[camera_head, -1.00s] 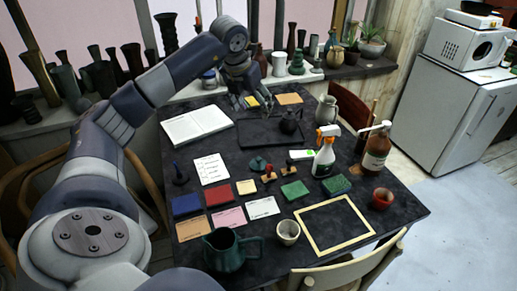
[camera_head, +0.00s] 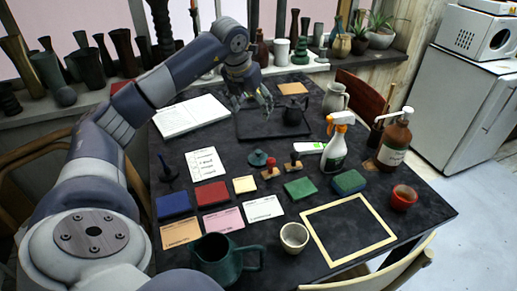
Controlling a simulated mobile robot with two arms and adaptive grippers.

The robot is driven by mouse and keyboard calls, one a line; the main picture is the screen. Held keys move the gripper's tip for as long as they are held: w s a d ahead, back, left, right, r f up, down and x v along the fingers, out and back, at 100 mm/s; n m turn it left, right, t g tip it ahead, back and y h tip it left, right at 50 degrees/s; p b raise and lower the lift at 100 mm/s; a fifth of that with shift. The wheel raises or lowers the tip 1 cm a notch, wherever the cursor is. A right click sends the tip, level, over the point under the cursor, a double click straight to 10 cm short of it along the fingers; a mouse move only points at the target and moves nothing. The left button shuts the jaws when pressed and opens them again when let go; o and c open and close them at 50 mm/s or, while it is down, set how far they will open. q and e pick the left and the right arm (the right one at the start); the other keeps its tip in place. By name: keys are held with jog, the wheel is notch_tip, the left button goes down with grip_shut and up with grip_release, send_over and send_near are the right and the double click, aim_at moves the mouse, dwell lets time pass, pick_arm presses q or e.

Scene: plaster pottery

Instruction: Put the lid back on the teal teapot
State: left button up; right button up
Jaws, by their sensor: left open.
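A dark teal pot (camera_head: 219,260) with an open top and a handle on its right side stands at the table's near edge, partly cut off by the bottom of the picture. A small teal lid (camera_head: 258,159) with a knob lies mid-table, just left of the wooden stamps. My left gripper (camera_head: 252,105) is open and empty, over the back-left part of the black tray (camera_head: 262,133). It is well behind the lid and left of a dark teapot (camera_head: 292,116) on the tray. My right gripper is not in view.
Stamps (camera_head: 293,165), coloured pads (camera_head: 211,194) and cards surround the lid. A spray bottle (camera_head: 336,150) and a brown pump bottle (camera_head: 395,143) stand tall at right. A beige cup (camera_head: 294,237) stands beside the teal pot; a pale frame (camera_head: 350,229) lies at near right.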

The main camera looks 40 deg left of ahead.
pick_arm(q)
jog(key=b, duration=0.9)
send_near(258, 152)
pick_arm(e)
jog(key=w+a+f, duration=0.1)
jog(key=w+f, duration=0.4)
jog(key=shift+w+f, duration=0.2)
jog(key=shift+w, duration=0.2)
pick_arm(q)
jog(key=shift+r, duration=0.1)
jog(key=x, duration=0.5)
jog(key=shift+b, duration=0.35)
jog(key=shift+w, duration=0.1)
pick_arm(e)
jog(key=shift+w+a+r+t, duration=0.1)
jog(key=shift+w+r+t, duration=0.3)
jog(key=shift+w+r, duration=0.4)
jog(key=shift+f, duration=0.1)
